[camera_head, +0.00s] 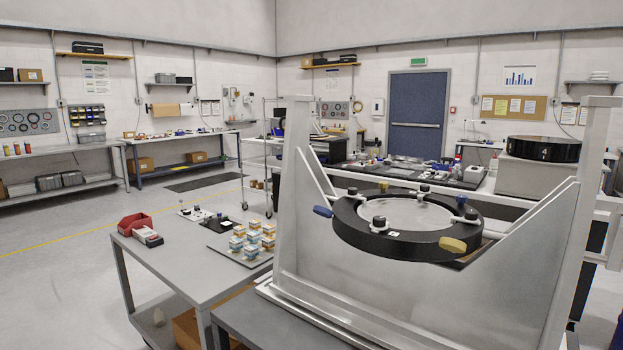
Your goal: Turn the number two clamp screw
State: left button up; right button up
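A black ring fixture (360,230) holds a pale round mirror (408,213) between two light-grey upright plates. Dark clamp screws with knobs sit around the ring: one at the front left (379,221), one at the back left (352,191), one at the back (424,189) and one at the right (471,213). A small white label (393,233) is on the ring's front; I cannot read it. I cannot tell which screw is number two. A blue tab (322,211) and a yellow tab (452,244) stick out from the rim. Neither of my grippers is in view.
A black drum marked 4 (543,149) stands at the back right. The fixture's tall sides flank the ring; open floor lies at the left.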

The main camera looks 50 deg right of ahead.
aim_at(352, 192)
jog(key=i, duration=1.8)
jog(key=z, duration=4)
